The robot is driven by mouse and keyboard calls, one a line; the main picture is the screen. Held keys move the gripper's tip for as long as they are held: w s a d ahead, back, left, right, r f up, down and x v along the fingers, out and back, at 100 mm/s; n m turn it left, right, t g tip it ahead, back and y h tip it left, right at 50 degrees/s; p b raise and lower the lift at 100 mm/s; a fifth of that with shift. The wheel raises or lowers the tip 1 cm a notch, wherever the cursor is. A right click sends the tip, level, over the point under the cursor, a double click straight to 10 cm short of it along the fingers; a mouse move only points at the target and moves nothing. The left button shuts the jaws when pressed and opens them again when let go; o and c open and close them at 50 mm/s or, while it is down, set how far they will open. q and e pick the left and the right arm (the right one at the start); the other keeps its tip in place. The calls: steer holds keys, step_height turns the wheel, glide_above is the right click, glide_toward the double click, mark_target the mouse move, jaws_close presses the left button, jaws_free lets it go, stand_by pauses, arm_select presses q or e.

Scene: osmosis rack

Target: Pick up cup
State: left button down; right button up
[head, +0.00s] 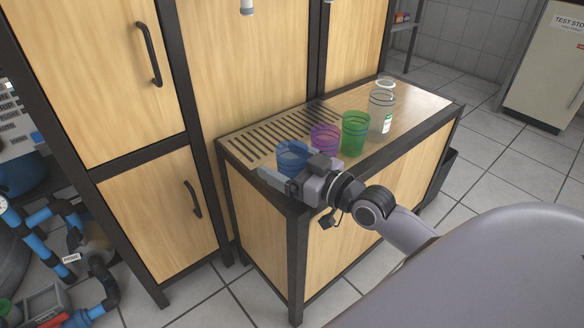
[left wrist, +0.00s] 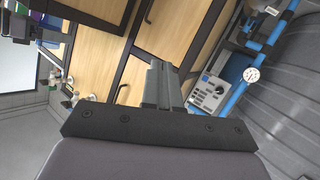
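A blue translucent cup (head: 292,153) stands on the wooden counter (head: 420,98), near its front-left end. Whether the fingers touch or enclose the cup cannot be told. My left gripper (left wrist: 164,84) shows only in the left wrist view, with its fingers together and nothing visible between them.
A slotted drain grille (head: 262,142) lies behind the cups. A tall wooden cabinet (head: 250,60) stands behind the counter. Blue pipes and a gauge (head: 4,205) stand at the left. Tiled floor (head: 485,150) is open at the right.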

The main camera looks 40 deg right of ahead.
steer(key=c, duration=0.8)
steer(key=shift+c, duration=0.2)
steer(key=shift+r, duration=0.1)
